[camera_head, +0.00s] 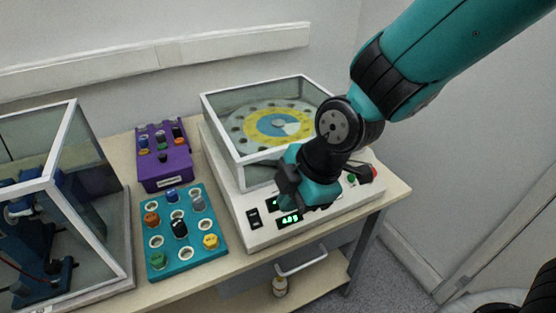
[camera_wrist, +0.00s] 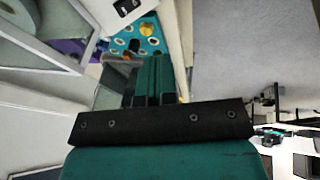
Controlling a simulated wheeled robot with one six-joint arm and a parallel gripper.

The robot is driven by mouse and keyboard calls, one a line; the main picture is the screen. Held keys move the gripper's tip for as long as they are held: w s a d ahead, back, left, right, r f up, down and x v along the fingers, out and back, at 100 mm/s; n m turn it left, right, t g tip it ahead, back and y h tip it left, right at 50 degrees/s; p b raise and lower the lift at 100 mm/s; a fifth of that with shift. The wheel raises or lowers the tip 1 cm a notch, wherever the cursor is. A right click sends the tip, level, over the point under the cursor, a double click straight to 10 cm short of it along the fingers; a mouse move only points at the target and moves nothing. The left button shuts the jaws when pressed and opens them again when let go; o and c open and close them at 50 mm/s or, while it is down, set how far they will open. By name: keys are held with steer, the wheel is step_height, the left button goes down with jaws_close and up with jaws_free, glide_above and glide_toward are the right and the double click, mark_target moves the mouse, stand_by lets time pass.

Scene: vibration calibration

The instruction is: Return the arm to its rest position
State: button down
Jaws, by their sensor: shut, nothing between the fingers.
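My teal and black arm (camera_head: 440,60) reaches in from the upper right. My gripper (camera_head: 284,187) hangs over the front control panel of the white calibration machine (camera_head: 237,202), whose green display (camera_head: 289,219) shows beside it. The gripper's dark parts cover some of the panel. In the wrist view, my gripper's fingers (camera_wrist: 150,72) lie close together, shut with nothing between them. I cannot tell how high the gripper is above the panel.
Left of the machine stand a teal block with vials (camera_head: 183,262) and a purple rack (camera_head: 163,172). A glass case (camera_head: 95,160) fills the far left of the table.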

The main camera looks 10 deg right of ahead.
steer(key=s+d+r+m+g, duration=0.1)
steer(key=s+d+r+m, duration=0.6)
steer(key=s+r+m, duration=0.4)
steer(key=m, duration=0.3)
steer(key=shift+s+g, duration=0.2)
steer(key=shift+g, duration=0.2)
steer(key=shift+r, duration=0.1)
